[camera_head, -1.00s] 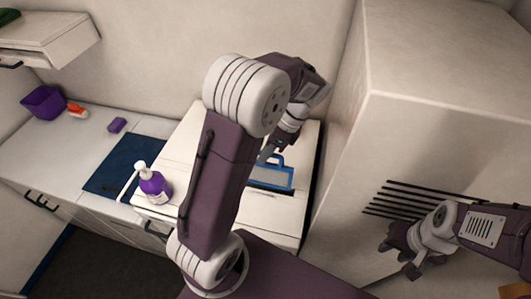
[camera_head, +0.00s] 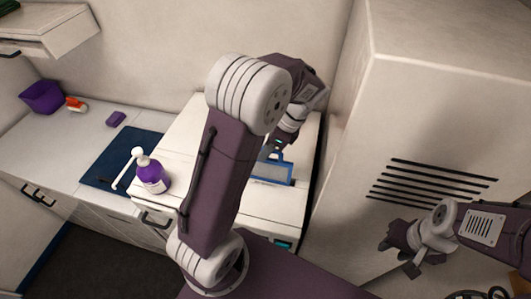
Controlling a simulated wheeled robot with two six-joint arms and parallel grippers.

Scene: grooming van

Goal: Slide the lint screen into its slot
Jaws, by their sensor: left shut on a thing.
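The lint screen (camera_head: 270,171), a flat panel with a blue frame, stands over the top of the white machine (camera_head: 258,203). Its lower edge meets the line of the slot in that top, and I cannot tell how far inside it is. My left gripper (camera_head: 275,147) is shut on the screen at its upper left, partly hidden behind my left arm. My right gripper (camera_head: 386,240) is in front of the vented cabinet, away from the screen. I cannot make out its finger opening.
A purple pump bottle (camera_head: 153,176) stands on the white machine's left side. A blue mat (camera_head: 115,166), a purple block (camera_head: 116,118) and a purple bin (camera_head: 42,97) are on the left counter. The tall vented cabinet (camera_head: 440,110) stands close on the right.

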